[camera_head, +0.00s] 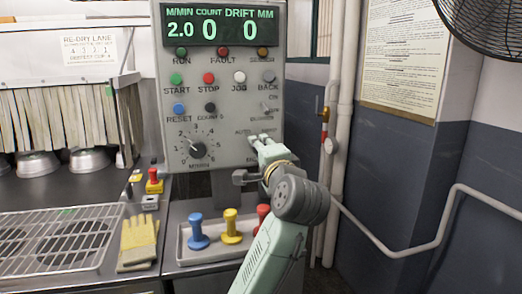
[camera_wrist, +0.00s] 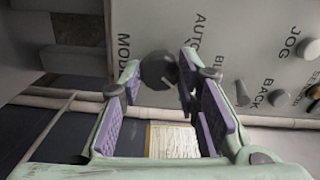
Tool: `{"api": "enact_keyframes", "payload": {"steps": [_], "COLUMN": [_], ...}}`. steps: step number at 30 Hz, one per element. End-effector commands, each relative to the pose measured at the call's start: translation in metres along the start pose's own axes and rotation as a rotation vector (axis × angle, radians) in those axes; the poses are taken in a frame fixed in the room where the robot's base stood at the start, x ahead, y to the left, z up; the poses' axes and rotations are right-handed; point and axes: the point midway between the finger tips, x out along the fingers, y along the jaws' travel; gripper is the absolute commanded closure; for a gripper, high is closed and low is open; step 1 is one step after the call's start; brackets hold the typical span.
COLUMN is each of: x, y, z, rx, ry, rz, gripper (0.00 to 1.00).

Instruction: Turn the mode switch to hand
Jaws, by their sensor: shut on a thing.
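The mode switch is a dark round knob (camera_wrist: 157,70) on the grey control panel (camera_head: 222,172). In the wrist view it sits between my fingertips, with the labels MODE and AUTO beside it. My gripper (camera_head: 262,143) is at the panel's lower right in the head view and covers the knob there. My gripper, also in the wrist view (camera_wrist: 160,80), is shut on the knob with its pale green fingers and purple pads on either side. I cannot tell which way the knob points, and the hand label cannot be read.
A speed dial (camera_head: 197,150) and several push buttons sit left of my gripper. Below, a tray (camera_head: 190,258) holds blue, yellow and red handled pieces. Yellow gloves (camera_head: 138,242) and a wire rack (camera_head: 62,240) lie left. A pipe (camera_head: 341,130) runs right of the panel.

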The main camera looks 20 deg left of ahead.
Motion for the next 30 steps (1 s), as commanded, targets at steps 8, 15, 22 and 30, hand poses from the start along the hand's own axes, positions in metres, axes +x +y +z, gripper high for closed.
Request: {"api": "enact_keyframes", "payload": {"steps": [8,15,22,30], "x": [-0.0003,-0.0004,-0.0004,-0.0003], "y": [-0.0007,-0.0005,-0.0005,-0.0004], "z": [-0.0007,-0.0010,-0.0010,-0.0008], "rx": [0.100,0.124,0.125,0.124], "ry": [0.002,0.002,0.002,0.002], "rz": [-0.002,-0.002,-0.002,-0.001], "gripper": [0.98,0.98,0.98,0.58]}}
